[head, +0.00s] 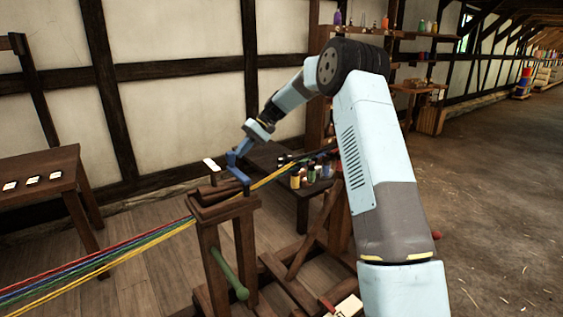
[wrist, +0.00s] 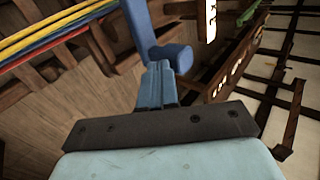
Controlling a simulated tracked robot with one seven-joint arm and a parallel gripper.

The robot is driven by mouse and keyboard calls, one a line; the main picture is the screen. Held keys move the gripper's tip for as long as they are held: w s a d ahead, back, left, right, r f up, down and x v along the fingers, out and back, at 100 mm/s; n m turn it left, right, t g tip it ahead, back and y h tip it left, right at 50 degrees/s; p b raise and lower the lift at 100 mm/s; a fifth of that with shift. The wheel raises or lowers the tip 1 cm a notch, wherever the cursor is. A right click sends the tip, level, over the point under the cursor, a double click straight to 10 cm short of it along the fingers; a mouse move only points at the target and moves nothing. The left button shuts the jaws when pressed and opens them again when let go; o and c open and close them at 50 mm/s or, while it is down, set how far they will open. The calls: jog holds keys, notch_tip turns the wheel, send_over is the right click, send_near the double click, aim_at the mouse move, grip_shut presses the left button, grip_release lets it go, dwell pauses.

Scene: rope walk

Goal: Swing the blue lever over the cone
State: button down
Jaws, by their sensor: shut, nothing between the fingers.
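The blue lever (head: 239,172) is a cranked bar on top of a wooden stand (head: 213,228). In the wrist view the blue lever (wrist: 145,22) rises from behind and ends in a short, thick handle just beyond my fingertips. My gripper (head: 236,153) is at the lever's upper end. Its blue fingers are shut with nothing between them, and the tips (wrist: 159,66) are at the handle's near side; I cannot tell if they touch it. A brown wooden piece (head: 217,190) lies on the stand beside the lever's foot; I cannot make out clearly whether it is the cone.
Red, blue, green and yellow ropes (head: 100,258) run across to the stand. A green handle (head: 229,274) sticks out below. A dark bench (head: 305,186) with several small bottles stands behind. A table (head: 40,183) with white cards is at left. Open floor lies right.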

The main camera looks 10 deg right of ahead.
jog(key=shift+a, duration=0.35)
dwell(0.3)
jog(key=w+d+f+v, duration=0.1)
jog(key=f+v, duration=0.1)
jog(key=v, duration=1.1)
jog(key=shift+w+d, duration=0.2)
jog(key=shift+d, duration=0.05)
jog(key=s+r+m+t+h, duration=0.15)
jog(key=s+r, duration=0.25)
jog(key=s, duration=0.4)
jog(key=s+r+t+h, duration=0.1)
jog(key=s+r+h, duration=0.25)
jog(key=s, duration=0.55)
jog(key=s+r+m+t+h, duration=0.1)
jog(key=s+r+t, duration=0.1)
jog(key=s+r, duration=0.45)
jog(key=s+d+f+t+h, duration=0.1)
jog(key=s+d+f+t, duration=0.1)
jog(key=s, duration=1.2)
jog(key=s+d+f+m+t+h, duration=0.1)
jog(key=s+d+f, duration=0.3)
jog(key=s, duration=1.1)
notch_tip(320, 180, down, 2)
jog(key=shift+d+f+t+h, duration=0.15)
jog(key=shift+d+t+h, duration=0.05)
jog(key=shift+t+h, duration=0.35)
